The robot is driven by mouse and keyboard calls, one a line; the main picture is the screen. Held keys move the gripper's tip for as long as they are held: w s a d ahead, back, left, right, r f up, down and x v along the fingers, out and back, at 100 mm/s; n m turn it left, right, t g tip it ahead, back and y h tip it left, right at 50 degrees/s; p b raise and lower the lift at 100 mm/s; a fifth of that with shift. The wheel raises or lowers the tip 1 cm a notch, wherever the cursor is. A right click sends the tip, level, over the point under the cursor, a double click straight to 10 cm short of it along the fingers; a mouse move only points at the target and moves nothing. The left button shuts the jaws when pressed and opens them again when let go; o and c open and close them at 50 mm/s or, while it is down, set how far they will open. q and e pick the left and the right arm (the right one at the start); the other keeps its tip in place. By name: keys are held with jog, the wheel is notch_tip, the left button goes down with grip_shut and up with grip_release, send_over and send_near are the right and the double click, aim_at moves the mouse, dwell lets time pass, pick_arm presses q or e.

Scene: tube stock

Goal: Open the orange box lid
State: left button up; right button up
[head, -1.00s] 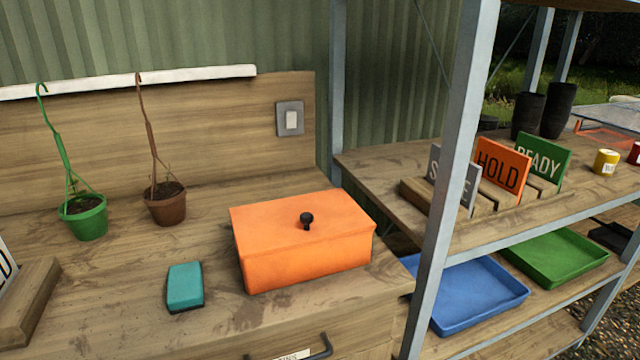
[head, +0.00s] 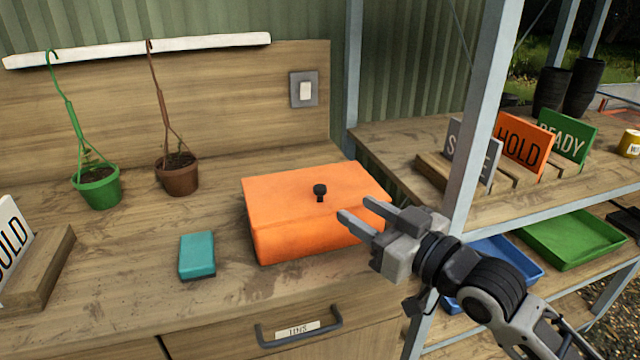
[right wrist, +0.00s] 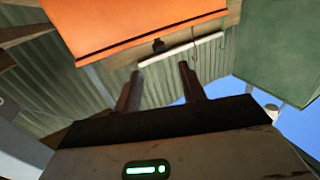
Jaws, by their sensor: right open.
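The orange box (head: 300,240) stands on the wooden bench with its lid (head: 285,195) on and closed. A black knob (head: 320,191) rises from the middle of the lid. My right gripper (head: 356,209) is open and empty, in front of the box's right side, with its fingers pointing left toward the lid. The fingers hide part of the box's right front corner. In the right wrist view, an orange surface (right wrist: 140,25) fills the top, beyond the two parted fingers (right wrist: 160,88). My left gripper is not in view.
A teal sponge-like block (head: 198,255) lies left of the box. Green (head: 98,187) and brown (head: 177,175) hanging pots stand behind it. A metal shelf post (head: 480,130) rises close to my right arm. A drawer handle (head: 300,328) juts below the bench edge.

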aim_at(324, 189)
jog(key=x, duration=1)
jog(key=shift+w+a, duration=0.15)
jog(key=shift+p, duration=0.3)
grip_shut()
